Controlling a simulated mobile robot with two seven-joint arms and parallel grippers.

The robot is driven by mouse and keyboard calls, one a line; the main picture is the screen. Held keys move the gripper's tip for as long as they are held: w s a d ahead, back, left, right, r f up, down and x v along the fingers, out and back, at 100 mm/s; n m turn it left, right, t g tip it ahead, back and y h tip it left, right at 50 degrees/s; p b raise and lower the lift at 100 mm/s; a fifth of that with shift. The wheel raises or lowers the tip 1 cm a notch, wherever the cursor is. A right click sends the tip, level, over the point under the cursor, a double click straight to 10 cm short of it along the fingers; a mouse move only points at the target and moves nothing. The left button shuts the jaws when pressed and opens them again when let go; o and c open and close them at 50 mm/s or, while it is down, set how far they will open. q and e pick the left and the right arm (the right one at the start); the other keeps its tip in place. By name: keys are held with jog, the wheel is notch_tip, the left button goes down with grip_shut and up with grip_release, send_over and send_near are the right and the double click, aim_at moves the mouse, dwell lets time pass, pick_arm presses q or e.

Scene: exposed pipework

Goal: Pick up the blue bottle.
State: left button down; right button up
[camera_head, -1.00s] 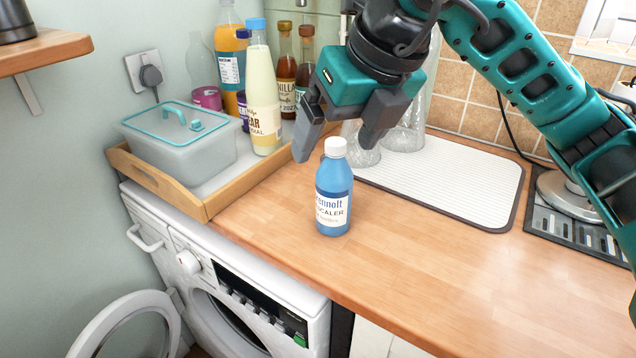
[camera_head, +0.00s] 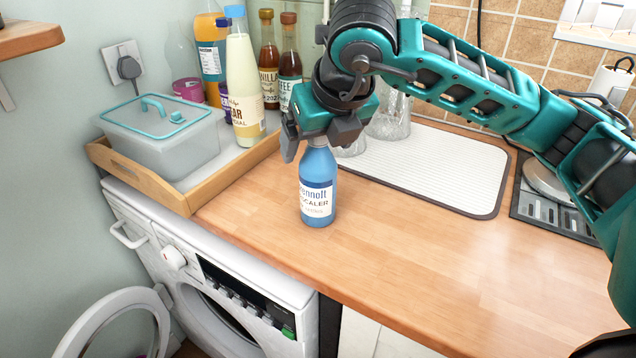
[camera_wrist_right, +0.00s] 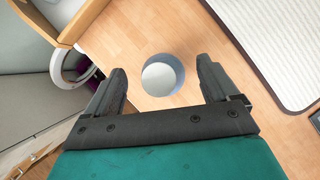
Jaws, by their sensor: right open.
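The blue bottle (camera_head: 318,187) stands upright on the wooden counter, with a white label; its white cap is hidden behind my right gripper in the head view. My right gripper (camera_head: 318,140) is above and around the top of the bottle, pointing down. In the right wrist view the gripper (camera_wrist_right: 161,88) is open, and the bottle's white cap (camera_wrist_right: 160,78) shows between and slightly beyond the fingertips, with a gap on each side. My left gripper is in neither view.
A wooden tray (camera_head: 178,198) at the left holds a lidded box (camera_head: 160,140) and several bottles. Glass jars (camera_head: 390,115) stand behind the gripper by a white drying mat (camera_head: 440,170). The counter front right is clear. A washing machine (camera_head: 215,290) with its door open is below.

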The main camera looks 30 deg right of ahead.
jog(key=shift+x, duration=1.3)
grip_shut()
jog(key=shift+r, duration=0.1)
